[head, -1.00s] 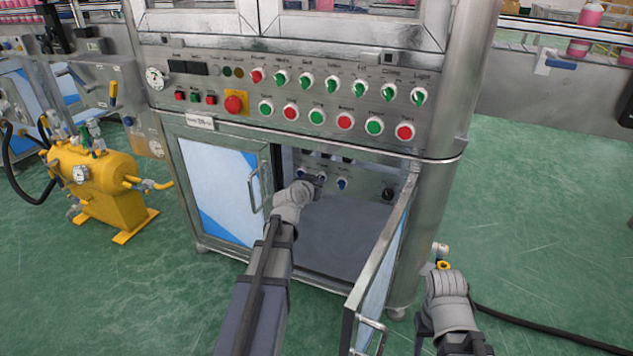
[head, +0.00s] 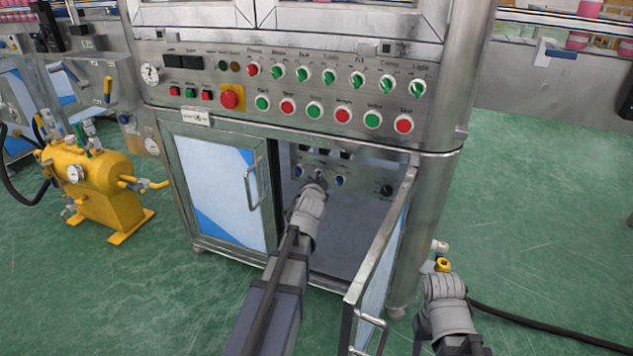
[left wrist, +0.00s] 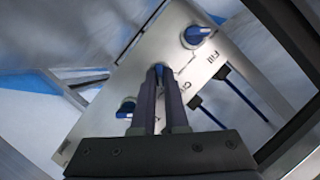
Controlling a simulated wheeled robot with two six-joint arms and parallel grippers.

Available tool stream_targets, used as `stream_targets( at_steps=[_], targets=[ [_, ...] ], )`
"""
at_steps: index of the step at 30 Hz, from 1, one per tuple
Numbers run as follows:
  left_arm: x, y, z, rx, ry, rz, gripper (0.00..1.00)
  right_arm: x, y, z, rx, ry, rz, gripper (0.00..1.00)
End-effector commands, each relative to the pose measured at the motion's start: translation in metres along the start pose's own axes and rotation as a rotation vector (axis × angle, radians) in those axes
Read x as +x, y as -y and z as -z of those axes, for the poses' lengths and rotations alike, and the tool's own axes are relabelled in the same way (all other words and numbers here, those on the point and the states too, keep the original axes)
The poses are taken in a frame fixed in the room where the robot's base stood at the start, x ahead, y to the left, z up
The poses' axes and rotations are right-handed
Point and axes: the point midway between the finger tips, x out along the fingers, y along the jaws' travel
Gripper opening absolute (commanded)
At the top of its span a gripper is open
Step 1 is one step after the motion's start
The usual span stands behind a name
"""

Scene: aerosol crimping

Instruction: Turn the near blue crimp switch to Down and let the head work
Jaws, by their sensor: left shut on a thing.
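A grey panel (head: 362,184) inside the open cabinet carries a row of blue switches. My left gripper (head: 318,178) is at the middle one and covers most of it. In the left wrist view, my left gripper (left wrist: 160,80) is shut on this blue crimp switch (left wrist: 158,70), with only its blue tip showing between the fingers. The label beside it is partly hidden. The fill switch (left wrist: 197,36) is uncovered on one side, and another blue switch (left wrist: 126,108) is on the other. My right arm is at lower right; its fingertips cannot be made out.
The open cabinet door (head: 378,255) stands right of my left arm. The closed left door (head: 222,190) is on the other side. A black knob (head: 387,190) is farther right on the inner panel. Buttons fill the upper panel (head: 210,120). A yellow tank (head: 92,180) stands left.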

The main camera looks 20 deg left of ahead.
Motion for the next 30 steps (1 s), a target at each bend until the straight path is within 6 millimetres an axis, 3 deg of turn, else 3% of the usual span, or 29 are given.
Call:
stream_targets(
  at_steps=[17,18,25,30],
  targets=[
    [-0.0008,-0.0008,-0.0009,0.028,0.004,0.009,0.0,0.0017,0.0002,0.0001,0.0,0.0,0.0,0.5],
    [-0.0008,-0.0008,-0.0009,0.028,0.004,0.009,0.14,0.0017,0.0002,0.0001,0.0,0.0,0.0,0.5],
    [-0.0005,-0.0005,-0.0004,0.027,0.003,0.009,0.39,0.0016,0.0002,0.0001,0.0,0.0,0.0,0.5],
    [-0.0003,-0.0003,-0.0002,0.026,0.002,0.01,0.41,0.0016,0.0002,0.0001,0.0,0.0,0.0,0.5]
  ],
)
